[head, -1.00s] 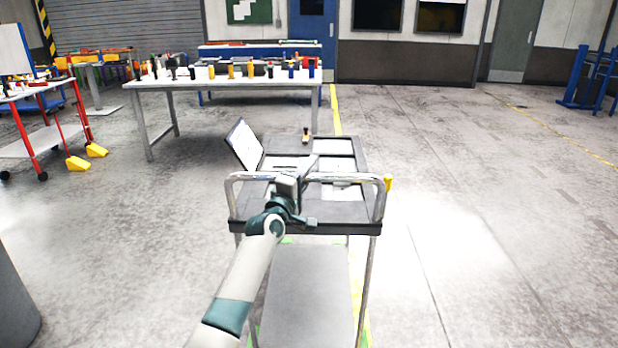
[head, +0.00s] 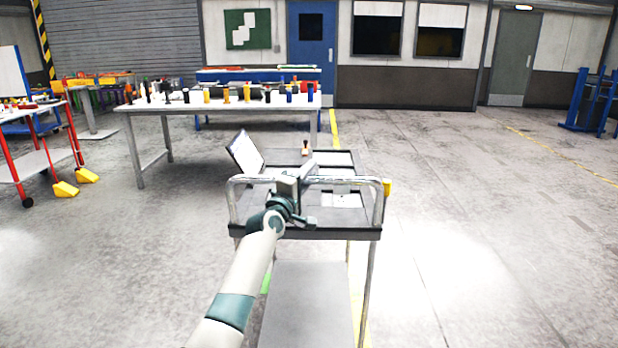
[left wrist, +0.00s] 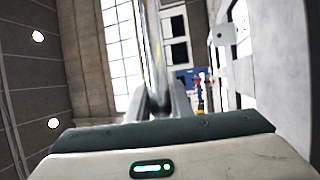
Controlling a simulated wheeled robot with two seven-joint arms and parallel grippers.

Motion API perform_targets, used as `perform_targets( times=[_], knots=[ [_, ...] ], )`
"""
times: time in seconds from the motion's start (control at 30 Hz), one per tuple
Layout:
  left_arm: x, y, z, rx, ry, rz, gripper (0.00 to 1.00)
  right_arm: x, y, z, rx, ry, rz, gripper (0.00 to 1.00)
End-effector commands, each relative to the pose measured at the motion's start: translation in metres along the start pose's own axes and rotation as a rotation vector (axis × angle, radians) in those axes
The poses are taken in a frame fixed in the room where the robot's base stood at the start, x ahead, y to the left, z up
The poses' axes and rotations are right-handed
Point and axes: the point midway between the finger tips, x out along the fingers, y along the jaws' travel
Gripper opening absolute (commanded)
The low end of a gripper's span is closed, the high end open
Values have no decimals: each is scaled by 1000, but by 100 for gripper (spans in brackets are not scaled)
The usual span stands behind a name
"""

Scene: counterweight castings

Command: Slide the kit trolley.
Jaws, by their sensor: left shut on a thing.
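The kit trolley (head: 308,234) stands in front of me in the head view, with a dark top tray, a pale lower shelf (head: 305,300) and a chrome push handle (head: 345,180) on my side. My left gripper (head: 289,183) is shut on the handle, a little left of its middle. In the left wrist view the chrome bar (left wrist: 154,50) runs between the two fingers (left wrist: 160,103). A tilted panel (head: 246,152) stands at the tray's left, and a small orange-and-dark item (head: 305,147) sits at its far side. My right gripper is not in view.
A long white table (head: 220,104) with several coloured parts stands beyond the trolley to the left. A red-framed cart (head: 40,160) with yellow wedges (head: 65,188) is at far left. The floor (head: 480,220) to the right is clear, with a yellow line (head: 335,130) ahead.

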Motion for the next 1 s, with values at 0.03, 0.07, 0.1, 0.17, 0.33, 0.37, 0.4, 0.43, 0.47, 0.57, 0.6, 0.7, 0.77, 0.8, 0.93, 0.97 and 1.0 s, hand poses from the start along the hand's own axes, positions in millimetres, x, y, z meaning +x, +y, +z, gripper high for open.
perform_targets(
  times=[0.03, 0.07, 0.1, 0.17, 0.33, 0.37, 0.4, 0.43, 0.47, 0.57, 0.6, 0.7, 0.77, 0.8, 0.93, 0.97, 1.0],
  knots=[
    [0, 1, -1, 1, 0, 0, 0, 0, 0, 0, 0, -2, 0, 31],
    [0, 1, -1, 1, 0, 0, 0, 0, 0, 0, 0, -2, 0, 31],
    [0, 1, -1, 1, 0, 0, 0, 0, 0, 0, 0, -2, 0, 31],
    [0, 1, -1, 1, 0, 0, 0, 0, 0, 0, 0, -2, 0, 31],
    [0, 1, 0, 1, 0, 0, 24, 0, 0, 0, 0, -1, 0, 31],
    [0, 1, 0, 1, 0, 0, 31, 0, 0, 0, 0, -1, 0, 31],
    [0, 0, 0, 1, 0, 0, 38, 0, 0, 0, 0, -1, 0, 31],
    [0, 0, 0, 1, 0, 0, 38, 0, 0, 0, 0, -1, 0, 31],
    [0, 0, 0, 1, 0, 0, 38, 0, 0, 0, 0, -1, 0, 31],
    [0, 0, 0, 1, 0, -1, 38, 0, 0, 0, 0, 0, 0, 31],
    [0, 0, 0, 1, 0, -1, 38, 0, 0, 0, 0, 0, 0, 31],
    [0, 0, 0, 0, -1, -1, 38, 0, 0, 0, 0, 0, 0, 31],
    [-1, 0, 0, 0, -1, -1, 38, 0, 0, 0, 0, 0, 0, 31],
    [-2, 0, 0, 0, -1, -1, 38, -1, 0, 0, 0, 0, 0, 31],
    [-6, -1, 1, -1, -2, -1, 38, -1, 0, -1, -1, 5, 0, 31],
    [-8, -1, 1, -2, -2, 0, 38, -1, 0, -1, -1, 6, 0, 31],
    [-11, 0, 1, -2, -2, 1, 38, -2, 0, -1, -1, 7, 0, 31]
  ],
)
